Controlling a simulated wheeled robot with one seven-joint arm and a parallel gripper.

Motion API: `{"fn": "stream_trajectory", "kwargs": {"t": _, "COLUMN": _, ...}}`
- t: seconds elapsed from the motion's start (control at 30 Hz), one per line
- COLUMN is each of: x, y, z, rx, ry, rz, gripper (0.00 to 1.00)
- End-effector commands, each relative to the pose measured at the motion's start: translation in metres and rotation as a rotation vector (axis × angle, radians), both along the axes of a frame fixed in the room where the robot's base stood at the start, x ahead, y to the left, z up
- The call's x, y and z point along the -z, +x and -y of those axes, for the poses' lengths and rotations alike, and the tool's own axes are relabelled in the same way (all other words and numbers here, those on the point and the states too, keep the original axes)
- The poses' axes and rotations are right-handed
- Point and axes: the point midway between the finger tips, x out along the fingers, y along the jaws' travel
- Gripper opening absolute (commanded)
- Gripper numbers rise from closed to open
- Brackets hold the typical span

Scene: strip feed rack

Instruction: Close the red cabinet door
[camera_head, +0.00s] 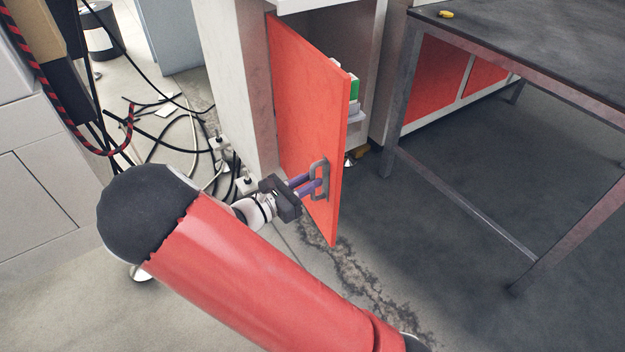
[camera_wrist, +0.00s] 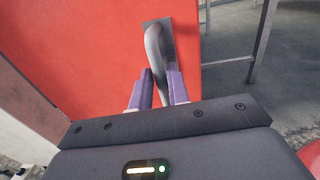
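The red cabinet door (camera_head: 306,110) stands open, swung out from the white cabinet (camera_head: 236,80). Its grey handle (camera_head: 319,181) is on the door's outer face, low and near its free edge. My gripper (camera_head: 312,184) is at the handle, with its purple fingers reaching to it. In the wrist view, the handle (camera_wrist: 157,55) runs down between the two fingers (camera_wrist: 160,88), which look closed on it. The red door (camera_wrist: 90,50) fills much of that view. The inside of the cabinet is mostly hidden behind the door.
Green and white items (camera_head: 354,98) show inside the cabinet. A dark metal table (camera_head: 520,50) stands at the right, with a small yellow object (camera_head: 445,14) on it. Cables (camera_head: 165,130) lie on the floor at the left. The floor between door and table is clear.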

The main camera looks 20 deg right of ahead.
Motion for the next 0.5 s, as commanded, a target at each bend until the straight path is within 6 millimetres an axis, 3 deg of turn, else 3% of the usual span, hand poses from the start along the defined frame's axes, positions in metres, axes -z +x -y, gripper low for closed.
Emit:
{"fn": "stream_trajectory", "kwargs": {"t": 0.13, "x": 0.0004, "y": 0.0039, "z": 0.0115, "rx": 0.002, "ry": 0.0, "rz": 0.0, "gripper": 0.17}}
{"fn": "stream_trajectory", "kwargs": {"t": 0.4, "x": 0.0001, "y": 0.0048, "z": 0.0134, "rx": 0.001, "ry": 0.001, "rz": 0.0, "gripper": 0.17}}
{"fn": "stream_trajectory", "kwargs": {"t": 0.5, "x": 0.0002, "y": 0.0048, "z": 0.0133, "rx": 0.001, "ry": 0.001, "rz": 0.0, "gripper": 0.07}}
